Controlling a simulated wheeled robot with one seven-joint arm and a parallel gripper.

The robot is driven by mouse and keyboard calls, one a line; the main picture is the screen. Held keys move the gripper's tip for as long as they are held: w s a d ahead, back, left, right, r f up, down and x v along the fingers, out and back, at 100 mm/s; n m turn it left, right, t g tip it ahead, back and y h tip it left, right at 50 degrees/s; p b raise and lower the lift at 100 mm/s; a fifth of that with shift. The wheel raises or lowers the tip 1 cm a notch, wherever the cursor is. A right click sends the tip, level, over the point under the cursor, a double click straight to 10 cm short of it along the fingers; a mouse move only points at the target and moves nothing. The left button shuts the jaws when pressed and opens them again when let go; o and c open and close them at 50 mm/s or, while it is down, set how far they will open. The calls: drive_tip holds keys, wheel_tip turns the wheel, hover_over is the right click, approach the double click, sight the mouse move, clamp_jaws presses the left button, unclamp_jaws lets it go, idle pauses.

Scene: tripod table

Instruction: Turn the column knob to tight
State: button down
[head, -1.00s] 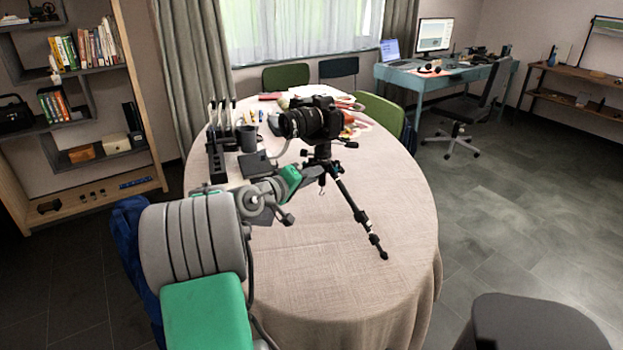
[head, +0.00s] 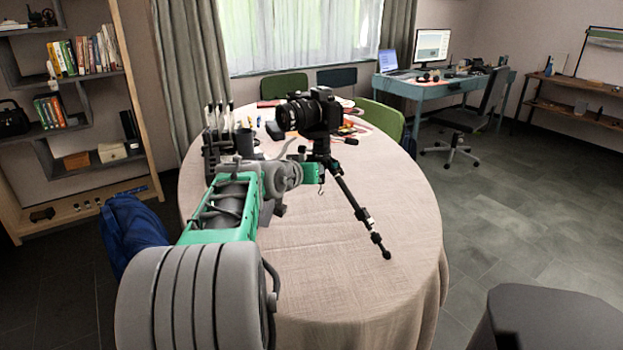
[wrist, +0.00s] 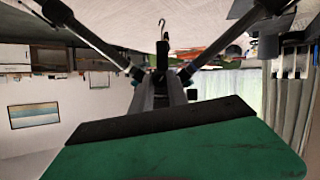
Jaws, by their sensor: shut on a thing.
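The black tripod (head: 345,188) stands on the table with a black camera (head: 311,112) on top, its lens facing left. My gripper (head: 316,172) is at the tripod's column, just below the camera. In the wrist view, which is upside down, my gripper (wrist: 160,82) reaches the middle of the tripod, where the legs (wrist: 92,38) meet. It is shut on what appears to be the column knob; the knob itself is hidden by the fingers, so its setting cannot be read. The column's hook (wrist: 163,30) hangs free close by.
The oval table (head: 350,270) has a light cloth. A black rack (head: 215,135) and a dark mug (head: 244,142) stand left of the tripod, close to my arm. Coloured papers and small items lie behind the camera. The table's front right is clear.

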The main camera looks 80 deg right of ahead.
drive_tip(key=shift+m+t+b, duration=0.35)
drive_tip(key=shift+m+t, duration=0.05)
drive_tip(key=c, duration=1.3)
unclamp_jaws()
drive_tip(key=v, duration=0.7)
drive_tip(key=shift+a+r+p, duration=0.1)
drive_tip(key=shift+a+p, duration=0.2)
drive_tip(key=shift+a, duration=0.05)
